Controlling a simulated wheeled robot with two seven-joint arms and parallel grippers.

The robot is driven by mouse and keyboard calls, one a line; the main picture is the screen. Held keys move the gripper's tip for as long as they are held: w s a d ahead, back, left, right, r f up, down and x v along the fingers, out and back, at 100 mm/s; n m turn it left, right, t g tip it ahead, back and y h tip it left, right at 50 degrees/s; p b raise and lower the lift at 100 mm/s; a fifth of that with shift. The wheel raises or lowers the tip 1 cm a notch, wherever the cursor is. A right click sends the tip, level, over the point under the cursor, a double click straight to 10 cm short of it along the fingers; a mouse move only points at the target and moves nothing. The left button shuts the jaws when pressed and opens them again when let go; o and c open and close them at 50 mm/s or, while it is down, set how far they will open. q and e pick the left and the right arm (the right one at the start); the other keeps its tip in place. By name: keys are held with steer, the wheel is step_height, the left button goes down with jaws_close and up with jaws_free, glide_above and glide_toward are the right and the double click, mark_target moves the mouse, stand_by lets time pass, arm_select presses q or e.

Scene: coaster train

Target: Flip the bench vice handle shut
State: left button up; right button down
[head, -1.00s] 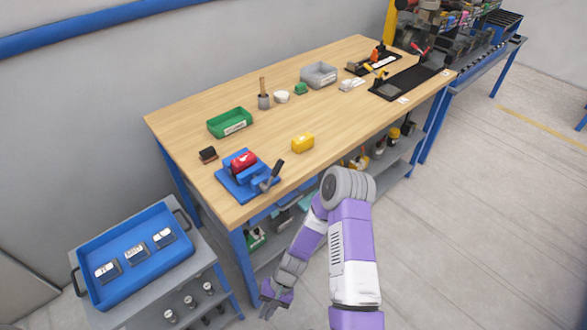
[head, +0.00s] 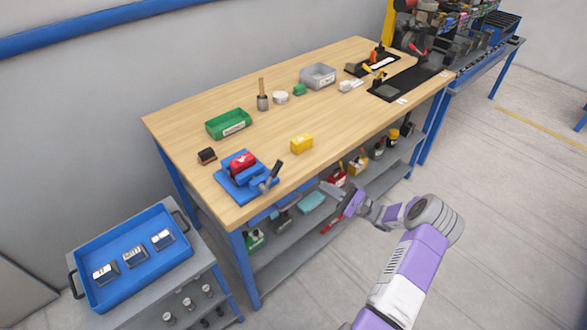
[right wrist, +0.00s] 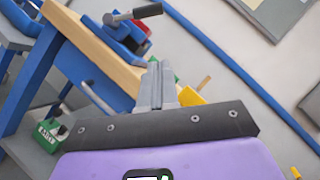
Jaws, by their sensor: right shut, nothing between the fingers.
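The blue bench vice (head: 240,183) sits at the near left corner of the wooden workbench (head: 265,138), with a red part (head: 242,162) in it. Its dark handle (head: 274,173) sticks up at a tilt on the vice's right side. In the right wrist view the handle (right wrist: 135,14) and blue vice (right wrist: 122,32) show at the top. My right gripper (head: 325,187) is at the bench's front edge, to the right of the handle and apart from it. Its fingers (right wrist: 155,85) are together and empty. My left gripper is not in view.
A yellow box (head: 302,143) stands right of the vice, and a green bin (head: 228,123) behind it. A small dark block (head: 207,156) lies to its left. A trolley with a blue tray (head: 132,255) stands at the bench's left end. Bench top between is clear.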

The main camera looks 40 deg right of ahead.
mark_target(271, 175)
steer(key=shift+s+d+r, duration=0.1)
steer(key=shift+d+r, duration=0.1)
steer(key=shift+d, duration=0.05)
steer(key=s+a+r+x, duration=0.1)
steer(key=x, duration=1.1)
steer(key=shift+a+r+b, duration=0.4)
steer(key=shift+a+r, duration=0.1)
steer(key=shift+r, duration=0.05)
steer(key=shift+a+r+n, duration=0.2)
steer(key=shift+r+n, duration=0.1)
steer(key=shift+n, duration=0.2)
